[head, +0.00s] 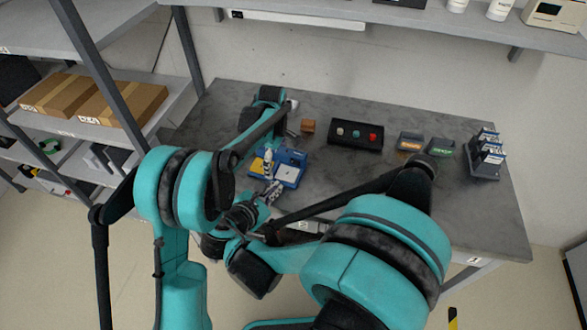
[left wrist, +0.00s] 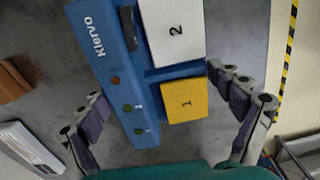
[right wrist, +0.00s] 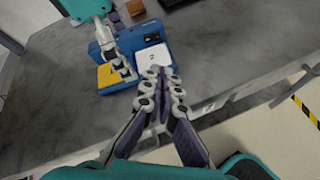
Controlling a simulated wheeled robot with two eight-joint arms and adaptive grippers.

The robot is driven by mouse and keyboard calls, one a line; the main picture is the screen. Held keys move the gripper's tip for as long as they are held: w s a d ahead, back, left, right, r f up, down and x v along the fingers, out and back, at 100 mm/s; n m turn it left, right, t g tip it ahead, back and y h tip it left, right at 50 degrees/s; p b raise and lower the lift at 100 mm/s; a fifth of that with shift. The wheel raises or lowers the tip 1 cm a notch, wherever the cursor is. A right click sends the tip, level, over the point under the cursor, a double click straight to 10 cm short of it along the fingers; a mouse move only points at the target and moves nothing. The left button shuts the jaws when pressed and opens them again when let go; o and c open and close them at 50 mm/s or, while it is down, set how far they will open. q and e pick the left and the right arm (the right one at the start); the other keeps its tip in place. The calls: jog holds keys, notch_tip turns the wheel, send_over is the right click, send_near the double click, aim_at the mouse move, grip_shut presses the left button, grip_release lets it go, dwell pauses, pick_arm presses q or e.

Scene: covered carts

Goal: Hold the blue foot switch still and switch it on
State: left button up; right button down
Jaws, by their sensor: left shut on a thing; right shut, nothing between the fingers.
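The blue foot switch (head: 294,156) lies on the grey table in front of my arms. In the left wrist view its blue body (left wrist: 98,45) has a yellow pedal marked 1 (left wrist: 184,101), a white pedal marked 2 (left wrist: 172,30), a black part (left wrist: 130,28) and small dark red and green lamps. My left gripper (left wrist: 156,84) is shut on the foot switch, one finger on each side. My right gripper (right wrist: 156,72) is shut and empty. Its tips are at the near edge of the white pedal (right wrist: 152,58); I cannot tell whether they touch it.
A wooden block (head: 308,126) and a black box with coloured buttons (head: 342,145) stand behind the switch. Two small devices (head: 410,142) (head: 441,147) and a rack (head: 484,170) are further right. The table's front edge is close to my right gripper.

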jog(key=n, duration=0.5)
jog(key=shift+s+a+r+g, duration=0.25)
jog(key=shift+s+g, duration=0.05)
jog(key=shift+s, duration=0.1)
send_near(299, 165)
jog(key=f, duration=0.1)
jog(key=w+f, duration=0.1)
jog(key=f, duration=0.1)
jog(key=shift+w+d+f, duration=0.2)
jog(key=shift+d+f, duration=0.15)
jog(key=shift+w+d, duration=0.3)
jog(key=shift+w, duration=0.2)
jog(key=shift+w+d, duration=0.35)
jog(key=shift+w, duration=0.2)
jog(key=shift+w+d, duration=0.35)
jog(key=shift+w, duration=0.3)
jog(key=shift+w+d, duration=0.2)
jog(key=shift+a, duration=0.15)
